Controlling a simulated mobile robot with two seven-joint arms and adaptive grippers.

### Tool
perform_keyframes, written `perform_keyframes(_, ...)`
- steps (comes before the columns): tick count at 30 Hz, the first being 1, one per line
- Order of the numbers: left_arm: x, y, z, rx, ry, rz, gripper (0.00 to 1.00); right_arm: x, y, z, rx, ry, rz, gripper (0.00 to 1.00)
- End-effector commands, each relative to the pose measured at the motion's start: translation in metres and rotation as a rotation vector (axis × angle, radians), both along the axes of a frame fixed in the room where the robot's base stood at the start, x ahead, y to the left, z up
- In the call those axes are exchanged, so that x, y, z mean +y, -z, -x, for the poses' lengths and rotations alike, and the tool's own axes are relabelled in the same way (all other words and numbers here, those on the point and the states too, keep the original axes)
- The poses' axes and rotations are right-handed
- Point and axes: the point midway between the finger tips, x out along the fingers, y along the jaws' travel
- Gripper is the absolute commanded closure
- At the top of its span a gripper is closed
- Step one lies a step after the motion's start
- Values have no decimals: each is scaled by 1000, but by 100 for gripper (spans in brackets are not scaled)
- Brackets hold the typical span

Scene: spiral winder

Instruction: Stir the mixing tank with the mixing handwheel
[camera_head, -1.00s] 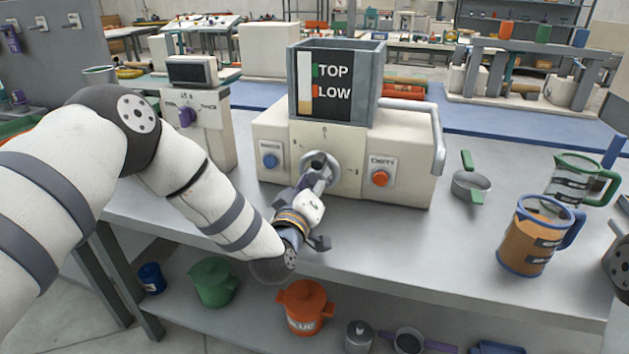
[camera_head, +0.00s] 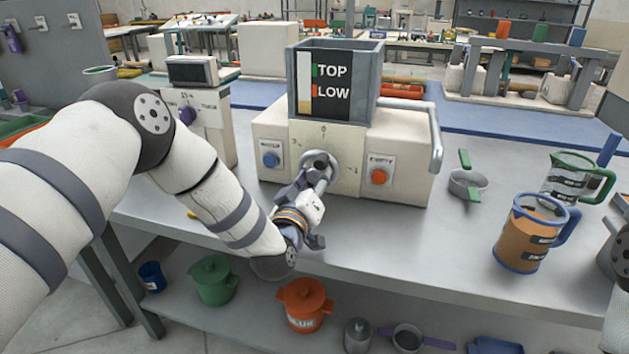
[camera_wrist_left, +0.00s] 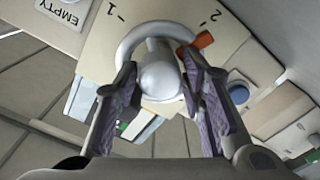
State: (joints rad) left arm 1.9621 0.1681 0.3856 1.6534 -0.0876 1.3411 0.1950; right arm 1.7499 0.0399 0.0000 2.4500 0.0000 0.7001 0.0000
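The mixing tank (camera_head: 335,85) is a grey open box with TOP and LOW marks on a cream machine. The mixing handwheel (camera_head: 320,159) is a grey ring on the machine's front face. In the left wrist view its ring (camera_wrist_left: 126,44) surrounds a rounded grey handle (camera_wrist_left: 160,78), and a red pointer (camera_wrist_left: 203,40) lies near the "2" mark. My left gripper (camera_head: 318,184) is at the handwheel. In the wrist view its two fingers (camera_wrist_left: 160,88) close on both sides of the handle and appear to touch it. My right gripper is out of view.
A blue button (camera_head: 270,160) and a red EMPTY button (camera_head: 379,177) flank the handwheel. A grey side handle (camera_head: 437,140) bends down at the machine's right. A strainer (camera_head: 468,184), an orange-filled jug (camera_head: 523,237) and a clear jug (camera_head: 570,180) stand right. The front bench middle is clear.

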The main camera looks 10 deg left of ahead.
Motion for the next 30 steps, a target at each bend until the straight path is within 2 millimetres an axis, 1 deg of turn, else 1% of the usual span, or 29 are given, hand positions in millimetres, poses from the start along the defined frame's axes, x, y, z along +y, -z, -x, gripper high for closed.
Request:
perform_keyframes(8,0,1,0,2,0,1,48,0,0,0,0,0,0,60)
perform_keyframes(11,0,1,5,4,1,1,48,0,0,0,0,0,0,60)
perform_keyframes(14,0,2,23,6,3,1,48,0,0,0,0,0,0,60)
perform_keyframes(18,2,2,62,8,1,1,48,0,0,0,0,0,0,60)
perform_keyframes(22,3,1,94,6,2,0,48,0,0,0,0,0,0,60)
perform_keyframes(25,3,2,110,5,2,0,48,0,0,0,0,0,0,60)
perform_keyframes(27,4,1,117,3,1,1,48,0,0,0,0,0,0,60)
perform_keyframes(30,4,0,121,1,1,1,48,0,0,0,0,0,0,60)
